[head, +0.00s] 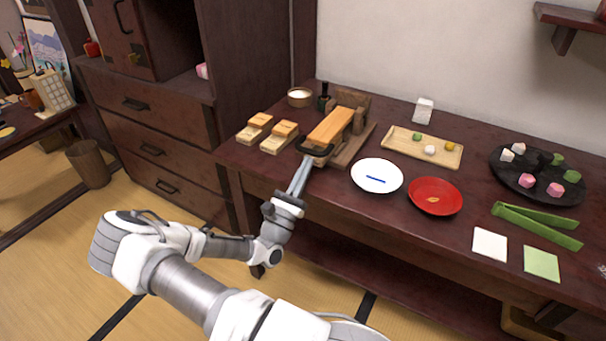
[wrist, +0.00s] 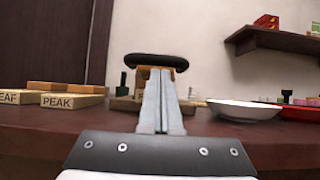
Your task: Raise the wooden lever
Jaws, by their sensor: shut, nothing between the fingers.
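The wooden lever (head: 331,125) is a light-brown bar on a dark wooden press (head: 352,148) at the back left of the table. It slopes toward me and ends in a black handle (head: 315,150), which also shows in the wrist view (wrist: 157,62). My gripper (head: 306,163) is shut and empty, with its fingertips at the handle. In the wrist view the closed fingers (wrist: 159,76) point straight at the handle, which shows just above their tips. I cannot tell whether they touch it. Most of the lever is hidden there behind handle and fingers.
Labelled wooden blocks (head: 279,137) lie left of the press. A white cup (head: 299,98) and a dark green bottle (head: 323,97) stand behind. A white plate (head: 392,184) and a red plate (head: 436,208) sit to the right. The table's front edge passes below my gripper.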

